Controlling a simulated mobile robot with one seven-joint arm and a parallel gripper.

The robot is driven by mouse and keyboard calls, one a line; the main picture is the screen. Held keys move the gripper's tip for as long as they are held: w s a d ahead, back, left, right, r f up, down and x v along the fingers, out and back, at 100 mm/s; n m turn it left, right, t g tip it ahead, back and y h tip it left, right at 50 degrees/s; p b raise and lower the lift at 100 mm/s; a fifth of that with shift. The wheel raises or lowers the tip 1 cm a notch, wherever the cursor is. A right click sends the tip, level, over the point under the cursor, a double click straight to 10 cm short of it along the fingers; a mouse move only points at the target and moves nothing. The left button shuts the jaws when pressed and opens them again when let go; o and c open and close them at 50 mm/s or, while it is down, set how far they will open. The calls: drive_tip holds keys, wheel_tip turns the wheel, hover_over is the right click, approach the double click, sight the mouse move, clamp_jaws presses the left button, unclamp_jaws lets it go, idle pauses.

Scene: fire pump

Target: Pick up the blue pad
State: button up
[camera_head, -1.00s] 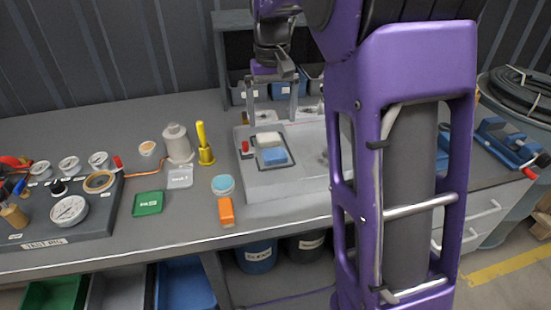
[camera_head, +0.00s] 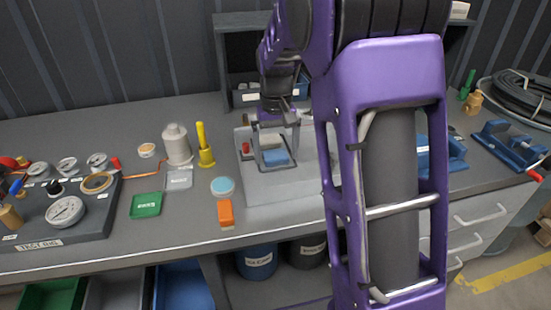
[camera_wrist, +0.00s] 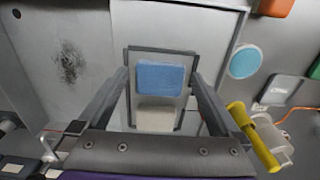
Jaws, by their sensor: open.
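The blue pad (camera_head: 276,157) lies on the grey raised block (camera_head: 262,188) on the bench, within a dark rectangular outline. In the wrist view the blue pad (camera_wrist: 160,78) lies between and just beyond my two fingers, with a white pad (camera_wrist: 156,116) beside it, nearer the palm. My gripper (camera_head: 276,158) points down over the block, its fingers spread to either side of the pads. It also shows open in the wrist view (camera_wrist: 160,82), with nothing held. The head view partly hides the white pad behind the gripper; fingertip height above the block is hard to tell.
A yellow tool (camera_head: 205,146), a white spool (camera_head: 177,144), a round light-blue-topped tin (camera_head: 223,186) and an orange block (camera_head: 225,213) stand left of the grey block. A green box (camera_head: 146,205) lies farther left. A shelf rises behind the gripper.

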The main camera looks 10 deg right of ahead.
sight(276, 156)
drive_tip(key=shift+c, duration=0.3)
drive_tip(key=c, duration=1.2)
wheel_tip(276, 156, up, 10)
drive_tip(key=shift+p, duration=0.95)
